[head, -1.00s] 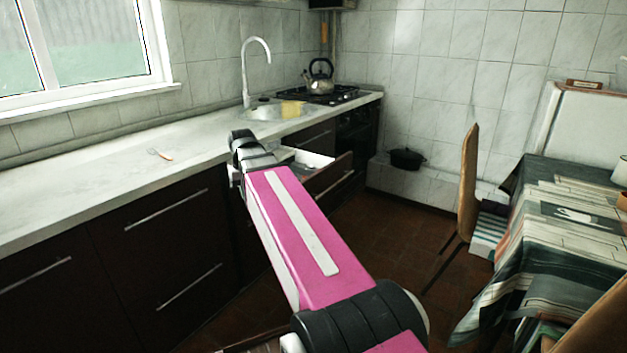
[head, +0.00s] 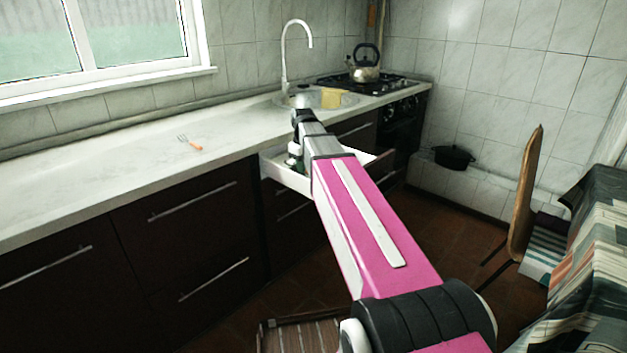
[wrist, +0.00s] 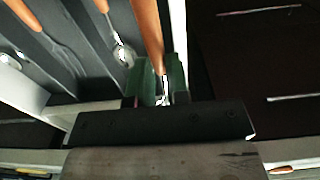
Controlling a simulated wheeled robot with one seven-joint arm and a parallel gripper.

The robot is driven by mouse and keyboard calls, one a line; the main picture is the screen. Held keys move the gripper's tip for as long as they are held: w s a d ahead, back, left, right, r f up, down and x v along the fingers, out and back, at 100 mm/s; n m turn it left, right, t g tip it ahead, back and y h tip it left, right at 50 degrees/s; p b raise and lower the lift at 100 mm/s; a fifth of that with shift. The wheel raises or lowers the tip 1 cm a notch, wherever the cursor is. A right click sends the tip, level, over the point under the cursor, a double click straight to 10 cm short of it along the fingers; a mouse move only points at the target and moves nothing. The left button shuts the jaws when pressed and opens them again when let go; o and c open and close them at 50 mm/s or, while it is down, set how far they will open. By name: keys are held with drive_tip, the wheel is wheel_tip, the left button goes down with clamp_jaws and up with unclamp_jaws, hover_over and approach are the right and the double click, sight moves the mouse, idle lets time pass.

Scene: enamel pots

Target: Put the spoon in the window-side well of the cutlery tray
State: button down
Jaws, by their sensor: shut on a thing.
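My gripper (wrist: 161,85) is shut on an orange-handled utensil (wrist: 150,25), which I take to be the spoon. Its handle points up the wrist view, a strip of metal shows between the green finger pads, and its head end is hidden. The dark grey cutlery tray (wrist: 88,58) is left of the held spoon, inside the open white drawer. Another spoon (wrist: 123,53) and an orange-handled piece (wrist: 62,52) lie in its wells. In the head view my gripper (head: 293,163) is at the drawer (head: 287,178); the spoon and tray are not clear there.
An orange-handled fork (head: 190,143) lies on the long white counter (head: 110,165) by the window. The sink with a yellow sponge (head: 331,98) and a kettle (head: 365,65) on the stove are behind the drawer. A chair (head: 525,190) and covered table (head: 590,250) stand at right.

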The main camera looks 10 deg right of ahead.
drive_tip(key=d+f, duration=0.1)
drive_tip(key=d, duration=0.1)
drive_tip(key=w+d+f, duration=0.1)
drive_tip(key=shift+d+f, duration=0.2)
drive_tip(key=shift+d, duration=0.15)
drive_tip(key=shift+f, duration=2.1)
drive_tip(key=c, duration=1.1)
unclamp_jaws()
wheel_tip(320, 180, up, 12)
